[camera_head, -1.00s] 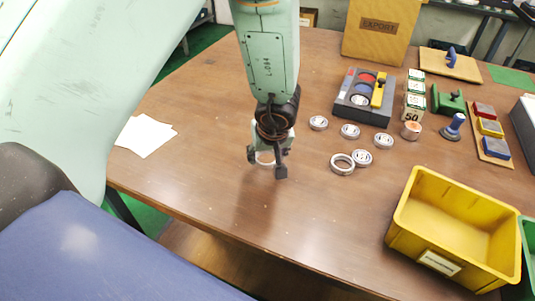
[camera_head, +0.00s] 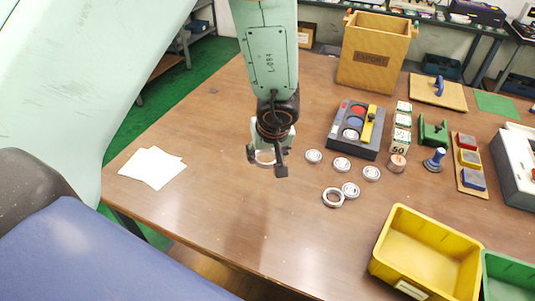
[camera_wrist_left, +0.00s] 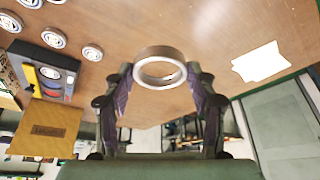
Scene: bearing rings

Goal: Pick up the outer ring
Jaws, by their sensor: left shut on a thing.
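My left gripper (camera_head: 267,163) is shut on a pale metal ring (camera_head: 264,157), the outer ring. In the left wrist view the ring (camera_wrist_left: 160,69) sits between the two dark fingertips of the left gripper (camera_wrist_left: 163,82), its opening clear. It appears to be held above the brown table (camera_head: 215,195). A second, similar open ring (camera_head: 333,198) lies on the table to the right. My right gripper is in neither view.
Several round bearings (camera_head: 341,164) lie right of the gripper. Behind them stand a dark tray (camera_head: 341,143) and a wooden box (camera_head: 352,72). A yellow bin (camera_head: 398,232) is at the front right. White papers (camera_head: 153,168) lie left. The table's front middle is bare.

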